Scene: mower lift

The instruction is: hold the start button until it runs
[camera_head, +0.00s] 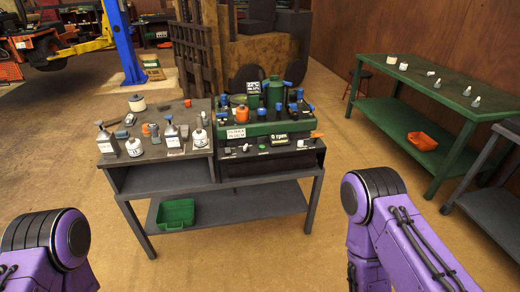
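A green machine (265,127) with several blue-capped and black parts and an orange knob stands at the right of the grey workbench. Below it a black control panel (240,158) carries small controls. Among them a small green button (262,148) is visible; it is too small to read a label or tell whether it is pressed. An orange-tipped part (316,135) sticks out at the panel's right end. Purple links of both my arms show at the lower corners, apart from the bench. Neither gripper is in view.
Bottles, a white roll (137,103) and tools crowd the left benchtop. A green bin (176,213) sits on the lower shelf. A green table (440,85) at the right holds small parts and an orange bin (421,141). Floor in front of the bench is clear.

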